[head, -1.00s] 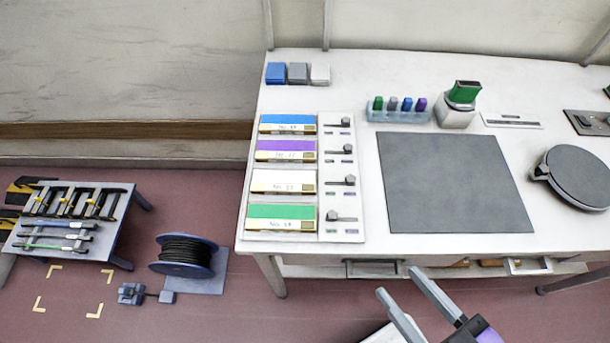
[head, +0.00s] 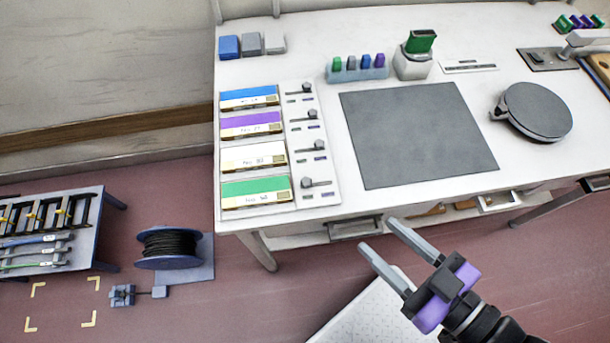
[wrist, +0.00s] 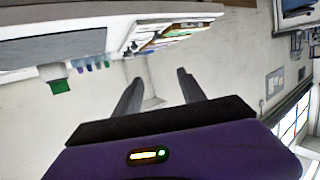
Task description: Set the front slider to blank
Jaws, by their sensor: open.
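The slider panel (head: 331,196) is a white strip on the left of the table, beside a column of blue, purple, white and green labelled blocks. The front slider (head: 308,183) is the dark knob nearest the table's front edge, beside the green block (head: 256,190). Its knob stands at the left end of its short slot, with two small labels below that are too small to read. My gripper (head: 378,233) is open and empty, in front of the table's front edge, right of and nearer than the panel. In the wrist view its fingers (wrist: 160,86) are apart with nothing between them.
A grey mat (head: 418,134) lies right of the panel. A round dark plate (head: 537,110) stands further right. Drawers (head: 355,228) sit under the front edge. A cable reel (head: 168,248) and a tool rack (head: 50,230) stand on the floor at left.

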